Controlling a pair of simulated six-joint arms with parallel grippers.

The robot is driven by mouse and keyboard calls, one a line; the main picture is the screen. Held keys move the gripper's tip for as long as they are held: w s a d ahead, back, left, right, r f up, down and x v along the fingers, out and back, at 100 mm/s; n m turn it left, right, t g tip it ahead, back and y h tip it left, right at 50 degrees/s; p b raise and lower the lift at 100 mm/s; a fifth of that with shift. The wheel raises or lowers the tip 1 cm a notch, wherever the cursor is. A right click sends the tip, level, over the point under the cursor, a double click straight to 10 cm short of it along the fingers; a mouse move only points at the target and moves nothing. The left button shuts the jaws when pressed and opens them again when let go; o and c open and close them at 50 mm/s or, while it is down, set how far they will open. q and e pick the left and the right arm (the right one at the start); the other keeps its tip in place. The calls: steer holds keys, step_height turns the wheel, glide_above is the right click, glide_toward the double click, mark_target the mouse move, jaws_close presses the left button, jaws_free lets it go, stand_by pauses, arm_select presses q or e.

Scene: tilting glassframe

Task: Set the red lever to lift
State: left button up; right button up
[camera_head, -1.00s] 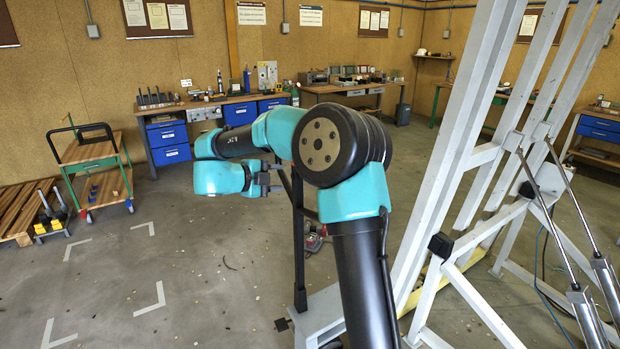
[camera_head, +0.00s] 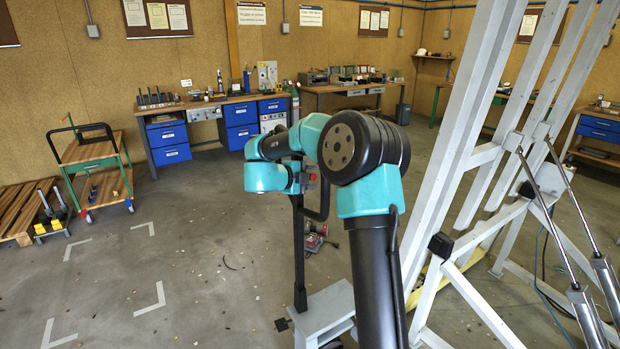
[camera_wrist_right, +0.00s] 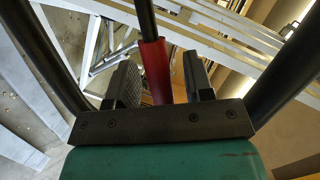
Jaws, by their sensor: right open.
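The red lever (camera_wrist_right: 155,68) shows in the right wrist view as a red sleeve on a dark rod. It runs between the two dark fingers of my right gripper (camera_wrist_right: 162,80). The fingers are open, with a visible gap on the right side of the sleeve; contact on the left side is unclear. In the head view, my right gripper (camera_head: 307,179) is at the top of a black post (camera_head: 299,250), where a small patch of red shows. My arm hides part of this area. My left gripper is not in view.
A tall white tilting frame (camera_head: 445,150) with metal cylinders (camera_head: 590,280) stands at the right. The black post rises from a grey base (camera_head: 325,312). Workbenches (camera_head: 205,105) line the back wall. A green cart (camera_head: 92,170) is at the left. The left floor is mostly clear.

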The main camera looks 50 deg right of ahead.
jaws_close()
stand_by(0.4)
